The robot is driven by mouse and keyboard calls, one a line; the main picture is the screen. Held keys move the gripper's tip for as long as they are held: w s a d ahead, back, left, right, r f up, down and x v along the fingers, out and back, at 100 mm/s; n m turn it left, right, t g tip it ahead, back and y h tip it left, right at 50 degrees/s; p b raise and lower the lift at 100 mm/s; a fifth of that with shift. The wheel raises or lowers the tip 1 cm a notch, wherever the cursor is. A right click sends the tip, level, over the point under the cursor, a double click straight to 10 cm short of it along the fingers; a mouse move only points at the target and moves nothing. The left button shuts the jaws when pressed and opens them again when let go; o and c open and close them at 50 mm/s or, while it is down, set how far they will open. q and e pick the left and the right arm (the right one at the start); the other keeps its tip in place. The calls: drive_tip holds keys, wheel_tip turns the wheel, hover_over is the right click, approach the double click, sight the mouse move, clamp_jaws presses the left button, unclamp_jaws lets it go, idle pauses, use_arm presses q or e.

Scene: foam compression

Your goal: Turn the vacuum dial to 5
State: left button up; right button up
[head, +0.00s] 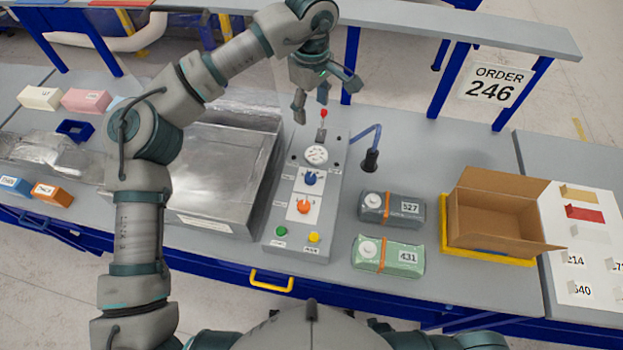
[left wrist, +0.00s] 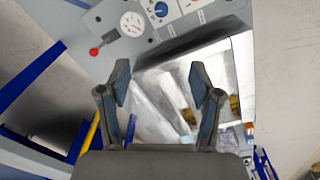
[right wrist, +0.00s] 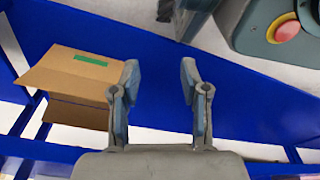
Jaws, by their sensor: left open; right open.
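The grey control panel (head: 270,217) carries a blue dial (head: 310,179), an orange dial (head: 303,206), a round gauge (head: 316,155) and a red-tipped lever (head: 322,116). The dial labels are too small to read, so I cannot tell which is vacuum or its setting. My left gripper (head: 326,95) is open and empty, above the panel's far end near the lever. In the left wrist view the blue dial (left wrist: 160,9) and gauge (left wrist: 132,24) lie beyond the open fingers (left wrist: 162,82). My right gripper (right wrist: 159,70) is open and empty, outside the head view.
A metal chamber (head: 215,179) stands left of the panel. A blue hooked tube (head: 366,133) rises on its right, near bags labelled 527 (head: 400,208) and 431 (head: 398,258). An open carton (head: 490,225) stands further right. A raised shelf (head: 450,28) runs behind.

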use_arm(q)
drive_tip(key=b, duration=0.9)
hover_over(311, 177)
wheel_tip(311, 177, down, 12)
wheel_tip(311, 177, down, 17)
drive_tip(key=shift+f+b, duration=0.1)
drive_tip(key=shift+b, duration=0.3)
drive_tip(key=shift+f, duration=0.1)
use_arm(e)
drive_tip(key=w+a+r, duration=0.1)
drive_tip(key=w+r, duration=0.1)
drive_tip(key=w, duration=0.4)
drive_tip(key=shift+w+a+r, duration=0.15)
drive_tip(key=shift+w+r, duration=0.1)
drive_tip(key=shift+w, duration=0.15)
use_arm(q)
drive_tip(key=c, duration=1.1)
drive_tip(key=shift+c, duration=0.2)
use_arm(e)
drive_tip(key=shift+s+f, duration=0.15)
drive_tip(key=shift+s, duration=0.25)
